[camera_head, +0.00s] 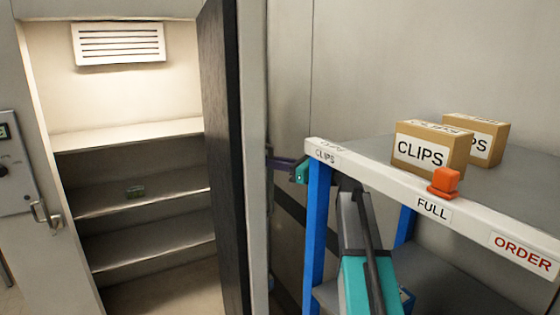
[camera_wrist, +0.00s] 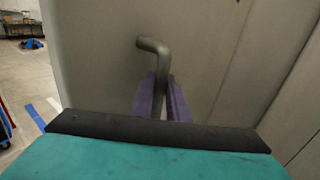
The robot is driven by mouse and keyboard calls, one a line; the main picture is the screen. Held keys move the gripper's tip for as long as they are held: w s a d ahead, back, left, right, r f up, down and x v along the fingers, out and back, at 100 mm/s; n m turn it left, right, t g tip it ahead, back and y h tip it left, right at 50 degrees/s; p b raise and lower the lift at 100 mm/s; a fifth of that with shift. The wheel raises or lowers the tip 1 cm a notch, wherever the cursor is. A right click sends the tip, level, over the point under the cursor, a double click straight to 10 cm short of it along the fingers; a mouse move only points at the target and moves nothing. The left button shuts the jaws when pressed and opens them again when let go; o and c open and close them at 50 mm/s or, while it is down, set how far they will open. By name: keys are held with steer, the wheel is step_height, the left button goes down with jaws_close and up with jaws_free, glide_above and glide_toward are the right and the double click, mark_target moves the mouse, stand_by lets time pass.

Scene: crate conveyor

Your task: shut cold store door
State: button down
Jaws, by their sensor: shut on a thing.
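The cold store door (camera_head: 228,150) stands open, seen nearly edge-on in the head view. Its pale outer face (camera_wrist: 230,60) fills much of the wrist view. The lit cold store (camera_head: 130,130) is open to its left, with shelves inside. My gripper (camera_head: 274,160) is at the outer side of the door. In the wrist view its purple fingers (camera_wrist: 161,98) are shut on the bent grey door handle (camera_wrist: 152,46). The lower part of the handle is hidden between the fingers. A metal latch piece (camera_head: 46,213) sits on the frame left of the opening.
A rack (camera_head: 320,152) with blue posts stands close on the right, near my arm. It carries two CLIPS boxes (camera_head: 430,145) and an orange block (camera_head: 444,182). A control panel (camera_head: 12,165) is at far left.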

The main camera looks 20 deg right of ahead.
steer(key=shift+r, duration=0.1)
steer(key=c, duration=1.7)
jaws_free()
steer(key=shift+c, duration=0.2)
steer(key=shift+s+d, duration=0.15)
steer(key=b+v, duration=0.5)
steer(key=v, duration=0.8)
steer(key=shift+s, duration=0.25)
steer(key=shift+d, duration=0.15)
